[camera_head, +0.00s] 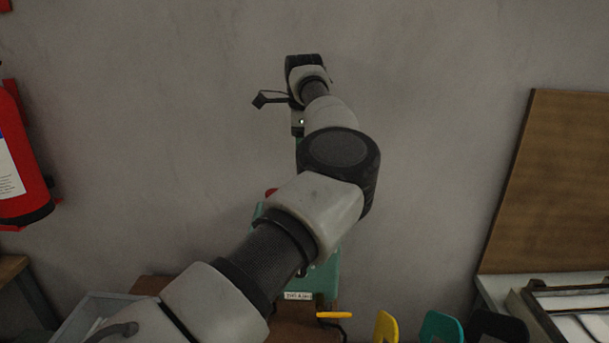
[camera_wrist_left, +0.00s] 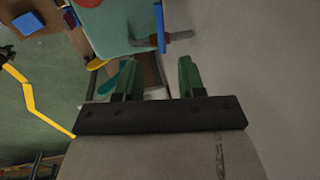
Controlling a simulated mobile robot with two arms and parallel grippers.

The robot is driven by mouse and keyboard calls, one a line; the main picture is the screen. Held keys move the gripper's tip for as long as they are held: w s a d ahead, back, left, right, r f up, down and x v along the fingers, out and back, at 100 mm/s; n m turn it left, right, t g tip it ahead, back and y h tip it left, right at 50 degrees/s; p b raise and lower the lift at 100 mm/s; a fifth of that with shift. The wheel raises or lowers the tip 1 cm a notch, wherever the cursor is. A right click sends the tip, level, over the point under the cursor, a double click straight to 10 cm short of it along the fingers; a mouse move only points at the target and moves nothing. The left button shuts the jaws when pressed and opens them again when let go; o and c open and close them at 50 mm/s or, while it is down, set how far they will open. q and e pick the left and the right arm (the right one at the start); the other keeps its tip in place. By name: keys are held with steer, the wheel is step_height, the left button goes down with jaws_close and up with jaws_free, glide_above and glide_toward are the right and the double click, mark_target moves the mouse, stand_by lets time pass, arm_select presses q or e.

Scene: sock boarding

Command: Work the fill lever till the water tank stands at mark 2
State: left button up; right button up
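A teal machine (camera_head: 318,280) stands against the wall, mostly hidden behind my left arm in the head view. It has a small white label (camera_head: 298,296) and a red part (camera_head: 270,192). The left wrist view shows a teal body (camera_wrist_left: 120,28) with a red part (camera_wrist_left: 88,3), a blue strip (camera_wrist_left: 160,28) and a brownish handle-like piece (camera_wrist_left: 180,37). I cannot tell whether that is the fill lever. No water tank mark is readable. My left gripper (camera_wrist_left: 160,80) has its green fingers apart, with nothing seen between them, just short of the teal body. My right gripper is out of view.
A grey tray (camera_head: 92,312) lies at the lower left. A yellow form (camera_head: 386,327), a teal one (camera_head: 441,327) and a black one (camera_head: 498,325) stand at the lower right. A red fire extinguisher (camera_head: 20,165) hangs at left. A wooden board (camera_head: 550,180) leans at right.

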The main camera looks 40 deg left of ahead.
arm_select(q)
steer(key=f+p, duration=0.1)
steer(key=f, duration=0.2)
steer(key=w+a+f+p, duration=0.1)
steer(key=f, duration=0.6)
steer(key=shift+w+a+f+p, duration=0.2)
steer(key=shift+a+p, duration=0.1)
steer(key=shift+p, duration=0.1)
steer(key=shift+c, duration=0.3)
jaws_close()
steer(key=shift+r, duration=0.1)
